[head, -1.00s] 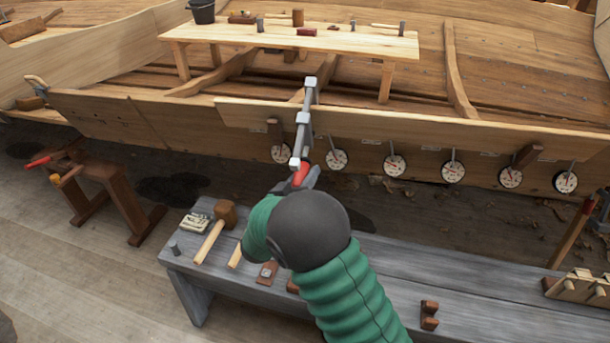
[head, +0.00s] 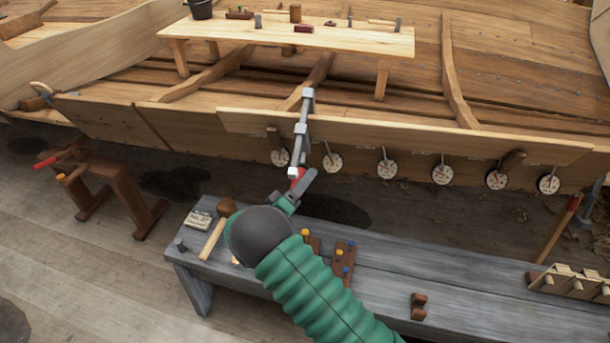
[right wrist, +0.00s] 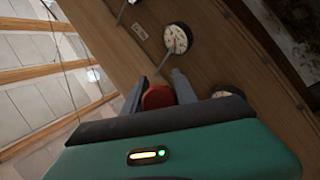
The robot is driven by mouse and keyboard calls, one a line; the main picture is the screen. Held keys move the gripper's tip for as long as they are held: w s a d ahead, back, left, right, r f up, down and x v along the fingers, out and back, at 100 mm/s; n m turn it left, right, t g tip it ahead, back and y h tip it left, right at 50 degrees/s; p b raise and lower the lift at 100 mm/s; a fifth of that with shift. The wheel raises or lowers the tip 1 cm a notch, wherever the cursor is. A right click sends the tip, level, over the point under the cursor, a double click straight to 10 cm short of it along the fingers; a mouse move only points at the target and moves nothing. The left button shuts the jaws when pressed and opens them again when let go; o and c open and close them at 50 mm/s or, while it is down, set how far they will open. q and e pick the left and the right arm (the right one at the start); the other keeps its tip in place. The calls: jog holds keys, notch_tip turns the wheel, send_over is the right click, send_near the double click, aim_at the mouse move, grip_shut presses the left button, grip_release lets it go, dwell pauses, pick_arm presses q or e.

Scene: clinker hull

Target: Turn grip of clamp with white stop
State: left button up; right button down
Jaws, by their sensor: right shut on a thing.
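A grey metal bar clamp (head: 301,133) with pale blocks along it hangs over the edge of the hull's upper plank. Its red grip (head: 297,173) is at the lower end. I cannot make out for certain which pale block is the white stop. My right gripper (head: 299,182) is at the lower end of the clamp, shut on the red grip. In the right wrist view the red grip (right wrist: 158,97) sits between the two grey fingers, partly hidden by the gripper body. My left gripper is not in view.
Several round dials (head: 387,169) hang along the plank right of the clamp. Below my right arm is a grey bench (head: 480,290) with a mallet (head: 217,230) and pegged blocks (head: 343,262). A light work table (head: 350,42) stands inside the hull.

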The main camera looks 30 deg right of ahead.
jog(key=shift+a+n, duration=0.15)
jog(key=shift+n, duration=0.25)
jog(key=shift+g+h, duration=0.3)
jog(key=shift+h, duration=0.1)
jog(key=c, duration=1)
grip_release()
jog(key=shift+w, duration=0.1)
jog(key=shift+o, duration=0.2)
jog(key=shift+r, duration=0.1)
jog(key=v, duration=1.7)
jog(key=shift+p, duration=0.3)
